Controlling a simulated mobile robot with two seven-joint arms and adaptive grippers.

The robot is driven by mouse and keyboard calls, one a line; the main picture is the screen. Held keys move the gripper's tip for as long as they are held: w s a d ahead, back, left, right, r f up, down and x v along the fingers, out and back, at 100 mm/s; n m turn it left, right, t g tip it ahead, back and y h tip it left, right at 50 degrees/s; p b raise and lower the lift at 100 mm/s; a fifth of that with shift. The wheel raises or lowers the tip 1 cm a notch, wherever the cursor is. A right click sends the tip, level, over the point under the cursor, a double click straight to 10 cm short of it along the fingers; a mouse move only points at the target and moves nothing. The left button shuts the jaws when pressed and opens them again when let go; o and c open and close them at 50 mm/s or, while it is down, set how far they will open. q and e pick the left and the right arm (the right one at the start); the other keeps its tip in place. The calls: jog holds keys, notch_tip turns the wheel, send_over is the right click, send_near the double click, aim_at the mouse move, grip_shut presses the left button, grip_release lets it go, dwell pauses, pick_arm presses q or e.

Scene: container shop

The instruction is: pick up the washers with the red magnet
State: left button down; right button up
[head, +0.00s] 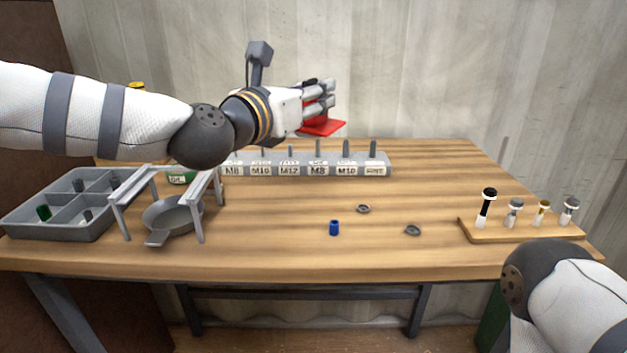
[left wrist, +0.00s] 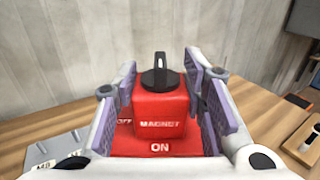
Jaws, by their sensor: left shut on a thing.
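My left gripper (head: 322,102) is shut on the red magnet (head: 322,127) and holds it in the air above the back of the table. In the left wrist view the magnet (left wrist: 160,112) sits between the purple finger pads (left wrist: 163,98), with a black knob on top and the words OFF, MAGNET and ON. Two grey washers lie flat on the wood, one near the middle (head: 363,209) and one nearer the front right (head: 413,230). Both are well below the magnet and apart from it. My right gripper is not in view; only part of that arm shows.
A blue cylinder (head: 334,228) stands left of the washers. A grey labelled peg rack (head: 376,169) is at the back. A grey divided tray (head: 62,231), a metal stand (head: 197,215) and a pan (head: 172,218) are left. A wooden board (head: 500,232) with several bolts is right.

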pick_arm(q)
jog(key=shift+d+r, duration=0.1)
jog(key=shift+r, duration=0.1)
jog(key=s+d, duration=0.2)
jog(key=d, duration=0.8)
jog(key=shift+s, duration=0.2)
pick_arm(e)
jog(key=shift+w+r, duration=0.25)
pick_arm(q)
notch_tip(320, 180, down, 10)
jog(key=b, duration=0.3)
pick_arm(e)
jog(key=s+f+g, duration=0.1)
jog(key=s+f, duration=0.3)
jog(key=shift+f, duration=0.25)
pick_arm(q)
jog(key=shift+f+b, duration=0.8)
jog(key=shift+f, duration=0.35)
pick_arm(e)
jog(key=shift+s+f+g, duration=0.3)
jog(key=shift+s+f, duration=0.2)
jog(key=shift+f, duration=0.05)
